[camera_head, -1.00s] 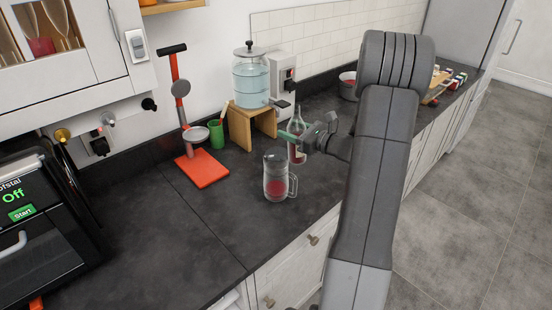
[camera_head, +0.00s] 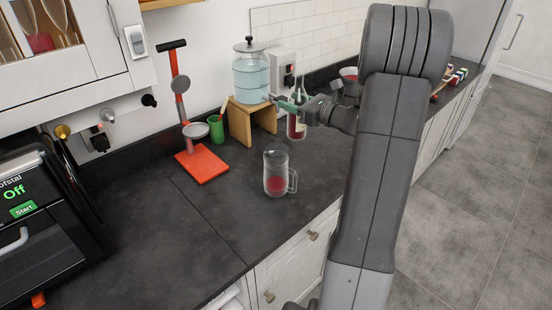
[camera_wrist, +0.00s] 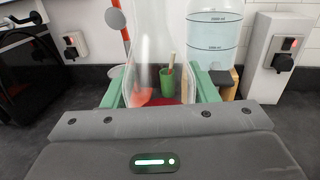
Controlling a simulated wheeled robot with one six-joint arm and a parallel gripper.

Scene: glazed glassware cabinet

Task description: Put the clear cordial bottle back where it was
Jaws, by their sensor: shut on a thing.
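The clear cordial bottle (camera_head: 297,129) has a narrow neck and red liquid low inside. My gripper (camera_head: 294,107), with green fingers, is shut on it and holds it upright, apparently above the dark worktop (camera_head: 215,225). In the wrist view the clear bottle (camera_wrist: 152,50) stands between the two green fingers (camera_wrist: 157,92). Its base is hidden there by my gripper's body.
A handled glass jug (camera_head: 277,174) with red contents stands nearer on the worktop. A water dispenser (camera_head: 250,78) on a wooden stand (camera_head: 238,122), a green cup (camera_head: 216,129) and a red-based stand (camera_head: 202,164) are to the left. The front-left worktop is clear.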

